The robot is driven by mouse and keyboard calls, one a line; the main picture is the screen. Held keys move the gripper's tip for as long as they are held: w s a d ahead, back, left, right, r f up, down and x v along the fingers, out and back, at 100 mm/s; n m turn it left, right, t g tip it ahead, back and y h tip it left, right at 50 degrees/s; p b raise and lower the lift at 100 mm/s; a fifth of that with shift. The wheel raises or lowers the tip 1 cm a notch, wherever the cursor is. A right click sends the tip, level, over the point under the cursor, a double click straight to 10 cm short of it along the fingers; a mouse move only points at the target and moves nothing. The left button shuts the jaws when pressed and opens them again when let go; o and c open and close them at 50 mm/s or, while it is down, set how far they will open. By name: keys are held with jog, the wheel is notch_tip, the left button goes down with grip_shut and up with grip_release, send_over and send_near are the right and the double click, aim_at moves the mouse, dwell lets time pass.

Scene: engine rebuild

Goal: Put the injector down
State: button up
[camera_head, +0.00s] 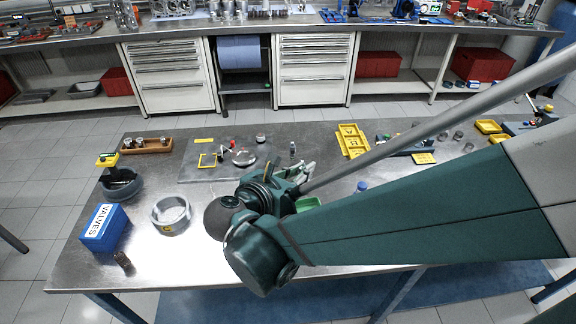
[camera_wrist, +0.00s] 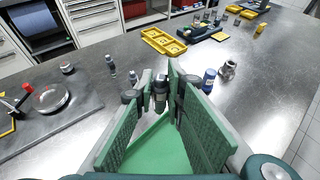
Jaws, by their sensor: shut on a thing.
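My gripper (camera_wrist: 160,76) is low over the workbench, its two green fingers closed on the injector (camera_wrist: 160,92), a small dark and metallic cylinder between the fingertips. The injector looks roughly upright; I cannot tell whether its lower end touches the bench. In the head view my gripper (camera_head: 302,174) is partly behind my own arm, and I cannot make out the held injector there. Two small metallic pieces of similar look, one (camera_wrist: 110,62) and another (camera_wrist: 133,77), stand on the bench left of the fingertips in the wrist view.
A blue cylinder (camera_wrist: 209,80) and a metal fitting (camera_wrist: 228,69) stand close right of the fingers. A yellow tray (camera_wrist: 165,41) lies beyond. A grey mat (camera_wrist: 72,121) with a round metal part (camera_wrist: 51,97) is at left. Bare bench lies between tray and gripper.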

jog(key=shift+f+b, duration=0.95)
jog(key=shift+f, duration=2)
jog(key=shift+f+b, duration=0.75)
jog(key=shift+f, duration=1.35)
jog(key=shift+f, duration=0.15)
jog(key=o, duration=0.9)
jog(key=shift+a+r, duration=0.1)
jog(key=shift+r, duration=0.15)
jog(key=shift+p+v, duration=1.4)
jog(key=shift+v, duration=4.5)
